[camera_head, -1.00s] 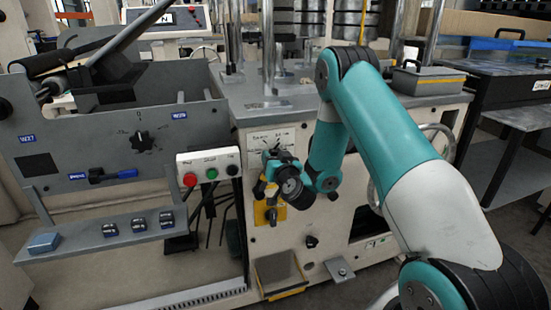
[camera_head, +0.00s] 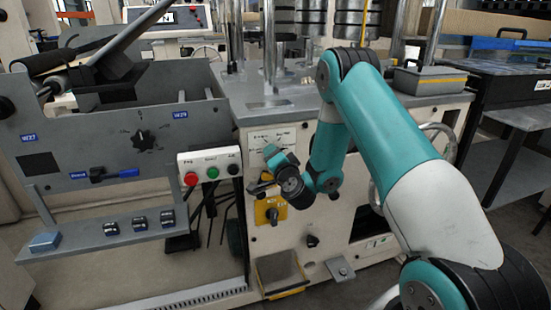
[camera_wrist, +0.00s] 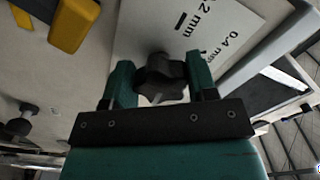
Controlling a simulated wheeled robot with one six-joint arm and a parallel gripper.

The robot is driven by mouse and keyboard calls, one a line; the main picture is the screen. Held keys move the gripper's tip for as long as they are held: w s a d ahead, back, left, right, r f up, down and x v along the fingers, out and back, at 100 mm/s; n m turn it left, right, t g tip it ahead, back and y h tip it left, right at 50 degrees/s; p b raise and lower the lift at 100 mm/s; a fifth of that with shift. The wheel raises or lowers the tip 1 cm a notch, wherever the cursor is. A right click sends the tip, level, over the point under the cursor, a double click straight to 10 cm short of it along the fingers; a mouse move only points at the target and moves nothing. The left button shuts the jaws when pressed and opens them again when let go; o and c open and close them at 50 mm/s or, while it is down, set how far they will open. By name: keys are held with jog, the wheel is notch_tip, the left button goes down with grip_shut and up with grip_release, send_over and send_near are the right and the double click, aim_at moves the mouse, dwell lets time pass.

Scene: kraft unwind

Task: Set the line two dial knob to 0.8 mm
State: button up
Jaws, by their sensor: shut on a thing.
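A black lobed knob (camera_wrist: 160,75) sits between the two teal fingers of my gripper (camera_wrist: 161,84) in the wrist view, and the gripper is shut on it. A pale mark shows on the knob's near side, towards the gripper body. A white scale plate (camera_wrist: 215,25) behind it shows "0.4 mm" and a partly cut-off "2 mm"; the other marks are hidden or out of frame. In the head view the scale plate (camera_head: 270,137) is on the cream machine front, too small to read. My wrist hides the knob there.
A yellow plate with a dark switch (camera_head: 270,211) is just below my wrist. A red, green and black button box (camera_head: 209,163) is to the left. Another dial knob (camera_head: 142,140) is on the grey panel farther left. In the wrist view a yellow part (camera_wrist: 73,24) lies left of the gripper.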

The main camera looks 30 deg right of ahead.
jog(key=shift+m, duration=0.3)
dwell(0.4)
jog(key=o, duration=0.9)
jog(key=shift+s, duration=0.1)
